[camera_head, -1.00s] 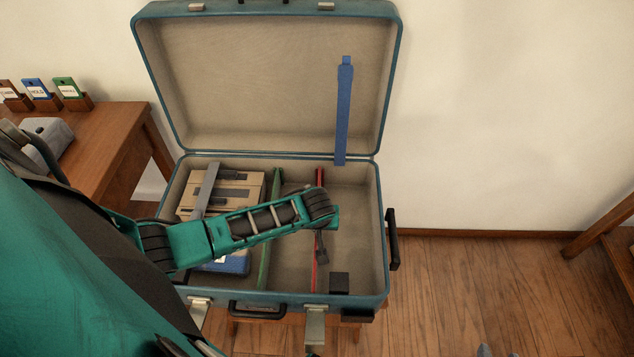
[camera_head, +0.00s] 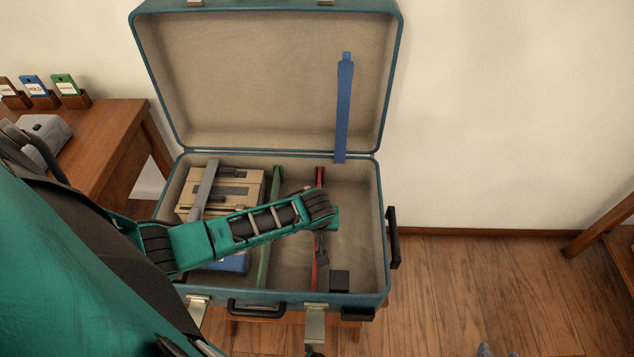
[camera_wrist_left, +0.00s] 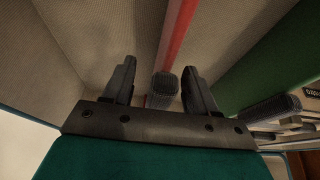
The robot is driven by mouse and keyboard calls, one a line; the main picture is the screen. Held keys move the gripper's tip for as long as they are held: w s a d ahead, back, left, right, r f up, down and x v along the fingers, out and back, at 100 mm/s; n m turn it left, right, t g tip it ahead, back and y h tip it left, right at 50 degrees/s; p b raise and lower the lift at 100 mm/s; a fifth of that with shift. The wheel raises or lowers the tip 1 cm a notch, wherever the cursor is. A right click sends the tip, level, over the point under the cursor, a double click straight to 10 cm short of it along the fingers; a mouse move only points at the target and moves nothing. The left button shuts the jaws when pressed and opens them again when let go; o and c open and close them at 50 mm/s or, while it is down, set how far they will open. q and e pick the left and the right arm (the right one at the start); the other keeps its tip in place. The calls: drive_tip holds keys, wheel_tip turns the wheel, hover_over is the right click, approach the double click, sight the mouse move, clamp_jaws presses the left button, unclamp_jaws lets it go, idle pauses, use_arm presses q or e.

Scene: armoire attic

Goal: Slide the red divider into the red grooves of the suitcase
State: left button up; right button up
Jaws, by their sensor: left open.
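The open teal suitcase (camera_head: 384,245) lies with its lid raised against the wall. The red divider (camera_head: 319,177) stands across the right part of its base, its middle hidden by my left arm. In the left wrist view the red divider (camera_wrist_left: 178,35) runs up between the fingers. My left gripper (camera_head: 320,252) is over it, pointing down. In the left wrist view the left gripper (camera_wrist_left: 158,80) is open, with a dark ribbed block (camera_wrist_left: 163,88) between its fingers. Whether the divider sits fully in its grooves cannot be told.
A green divider (camera_head: 277,178) stands left of the red one. A tan box (camera_head: 250,184) and a blue item (camera_head: 236,263) lie in the left compartment. A small black block (camera_head: 340,281) is at front right. A blue strap (camera_head: 343,115) hangs on the lid.

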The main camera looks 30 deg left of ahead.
use_arm(q)
drive_tip(key=shift+r, duration=0.15)
drive_tip(key=p+v, duration=0.5)
drive_tip(key=v, duration=0.7)
drive_tip(key=shift+r, duration=0.3)
use_arm(e)
drive_tip(key=r, duration=0.4)
drive_tip(key=shift+s+d, duration=0.1)
drive_tip(key=shift+d, duration=0.25)
use_arm(q)
drive_tip(key=shift+s+d, duration=0.1)
drive_tip(key=shift+d, duration=0.05)
use_arm(e)
drive_tip(key=shift+s, duration=0.1)
use_arm(q)
drive_tip(key=s+d+r+m+t+h+p, duration=0.1)
drive_tip(key=s+d+r+m+t+h, duration=0.2)
drive_tip(key=m, duration=0.6)
drive_tip(key=s+d+t+h, duration=0.1)
drive_tip(key=s+d+t, duration=0.1)
drive_tip(key=s+t, duration=0.1)
drive_tip(key=shift+s+d+r+t, duration=0.2)
drive_tip(key=shift+s+d+t, duration=0.2)
drive_tip(key=shift+s, duration=0.05)
use_arm(e)
drive_tip(key=shift+r, duration=0.55)
